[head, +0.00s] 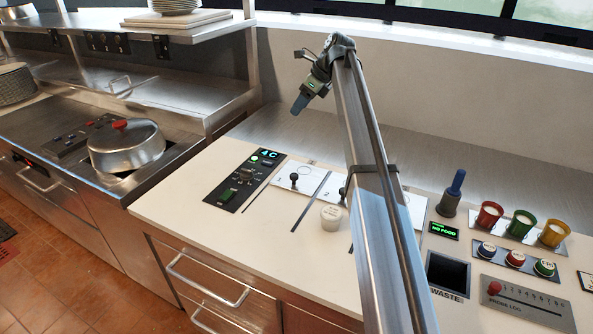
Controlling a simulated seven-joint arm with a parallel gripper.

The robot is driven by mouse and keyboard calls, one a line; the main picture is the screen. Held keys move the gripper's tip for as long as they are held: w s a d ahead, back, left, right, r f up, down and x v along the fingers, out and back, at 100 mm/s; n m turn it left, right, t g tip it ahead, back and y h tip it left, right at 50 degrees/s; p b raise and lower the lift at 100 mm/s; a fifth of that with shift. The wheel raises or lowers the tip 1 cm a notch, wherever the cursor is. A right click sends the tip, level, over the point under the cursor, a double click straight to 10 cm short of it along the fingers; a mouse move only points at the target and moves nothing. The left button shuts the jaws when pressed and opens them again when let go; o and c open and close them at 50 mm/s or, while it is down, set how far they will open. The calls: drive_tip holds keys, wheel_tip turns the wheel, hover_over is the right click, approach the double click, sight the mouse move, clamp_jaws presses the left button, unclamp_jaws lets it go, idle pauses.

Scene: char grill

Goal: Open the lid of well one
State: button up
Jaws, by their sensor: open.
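The well one lid (285,180) is a white plate with a black knob (294,177), lying flat on the counter and marked 1. A second white lid (332,186) marked 2 lies to its right, partly hidden behind my arm. My gripper (299,104) hangs at the end of my long metal arm, high in the picture above the back of the counter. It is open, well apart from the well one lid, and I see nothing in it. Its fingers are small and seen nearly edge-on.
A control panel (244,181) reading 4C lies left of lid one. A small white tub (331,217) stands in front of lid two. Right of my arm are a blue-handled tool (453,193), colored cups (522,222) and a waste opening (448,274). A domed pot (127,145) stands left.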

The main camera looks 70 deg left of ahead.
drive_tip(key=d+f+n+h, duration=0.2)
drive_tip(key=d+f+n, duration=0.15)
drive_tip(key=d, duration=0.55)
drive_tip(key=n+h, duration=0.1)
drive_tip(key=n, duration=0.2)
approach(294, 175)
drive_tip(key=shift+t, duration=0.3)
drive_tip(key=x, duration=0.8)
drive_tip(key=shift+s+a+r, duration=0.1)
drive_tip(key=shift+s, duration=0.1)
drive_tip(key=shift+c, duration=0.2)
clamp_jaws()
